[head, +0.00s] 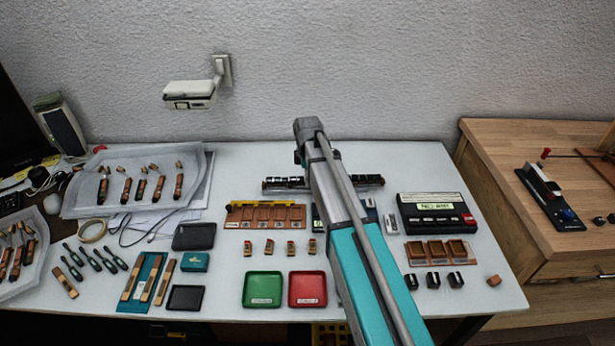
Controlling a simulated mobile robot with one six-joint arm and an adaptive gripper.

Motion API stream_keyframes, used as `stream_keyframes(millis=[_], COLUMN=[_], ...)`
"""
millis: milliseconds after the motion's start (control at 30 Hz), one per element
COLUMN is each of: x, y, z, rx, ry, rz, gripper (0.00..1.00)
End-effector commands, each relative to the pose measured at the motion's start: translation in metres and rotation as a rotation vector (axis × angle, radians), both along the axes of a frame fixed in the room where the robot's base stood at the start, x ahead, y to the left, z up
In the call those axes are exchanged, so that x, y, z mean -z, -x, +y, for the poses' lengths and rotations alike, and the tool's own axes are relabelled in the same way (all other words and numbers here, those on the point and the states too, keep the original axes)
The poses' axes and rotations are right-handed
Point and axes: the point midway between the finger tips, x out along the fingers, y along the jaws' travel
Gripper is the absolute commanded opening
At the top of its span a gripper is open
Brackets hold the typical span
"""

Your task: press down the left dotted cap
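No dots can be made out at this size, so I cannot tell which thing is the left dotted cap. Three small black blocks with pale marks, the leftmost one (411,282) included, stand in a row at the right front of the table. A row of several small copper-brown blocks, the leftmost one (248,248) included, stands in front of a brown slotted holder (265,216). My arm reaches across the middle of the table, and its links hide what lies under them. My gripper does not show.
A green tray (262,289) and a red tray (308,289) lie at the front middle. A black device (436,214) with a label stands at the right, behind a brown three-slot holder (440,252). A dark rail (365,181) lies at the back. Tools crowd the left.

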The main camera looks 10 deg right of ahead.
Motion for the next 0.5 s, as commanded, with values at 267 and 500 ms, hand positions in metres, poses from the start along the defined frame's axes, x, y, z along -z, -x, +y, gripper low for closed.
stream_keyframes(millis=[267,500], x=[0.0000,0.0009], y=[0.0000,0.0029], z=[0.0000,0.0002], rx=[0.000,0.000], ry=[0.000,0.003], rz=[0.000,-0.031], gripper=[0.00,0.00])
